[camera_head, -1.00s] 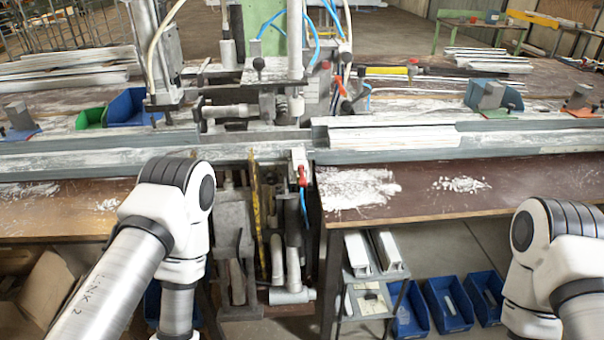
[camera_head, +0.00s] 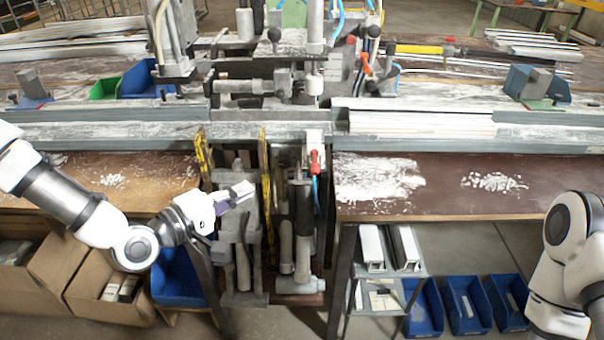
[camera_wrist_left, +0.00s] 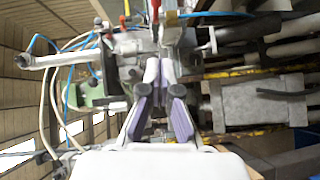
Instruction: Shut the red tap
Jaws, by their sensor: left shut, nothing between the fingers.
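The red tap (camera_head: 315,162) hangs at the front of the bench rail in the head view, below a white block, with a blue hose running down from it. A red piece at the top edge of the left wrist view, beside a blue hose, looks like the same tap (camera_wrist_left: 156,9). My left gripper (camera_head: 243,190) is shut and empty, to the left of the tap and a little lower, apart from it. Its fingers (camera_wrist_left: 161,75) meet in the left wrist view. My right arm stands at the right edge; its gripper is out of view.
Other red handles (camera_head: 366,62) sit higher on the clamp machine. Yellow-edged strips (camera_head: 265,180) and grey clamp tools (camera_head: 303,225) hang between my left gripper and the tap. The brown bench top (camera_head: 440,195) to the right carries white shavings. Blue bins (camera_head: 465,305) stand below.

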